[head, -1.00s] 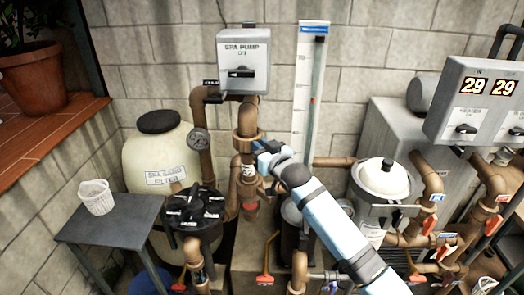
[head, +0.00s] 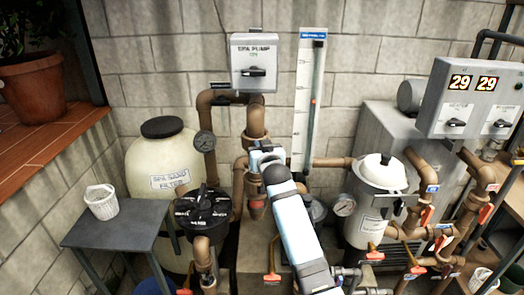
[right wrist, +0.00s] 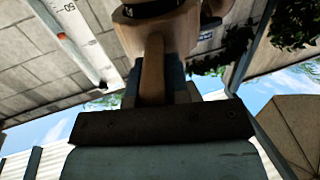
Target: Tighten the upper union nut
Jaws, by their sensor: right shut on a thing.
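The upper union nut (head: 255,138) is a brown ring on the vertical brown pipe below the spa pump switch box. My right gripper (head: 263,157) reaches it from the lower right in the head view and covers part of the fitting just below the ring. In the right wrist view, a narrow tan lug (right wrist: 152,70) comes down from a wider round tan body (right wrist: 160,25) and sits between the two blue fingers, which are shut on it. It appears to be part of the nut. My left gripper is not in view.
The spa pump box (head: 254,62) hangs above. A black valve head (head: 203,212) on the sand filter (head: 163,165) stands to the left, a white-lidded canister (head: 380,180) to the right. A grey table (head: 130,225) holds a white basket (head: 101,201).

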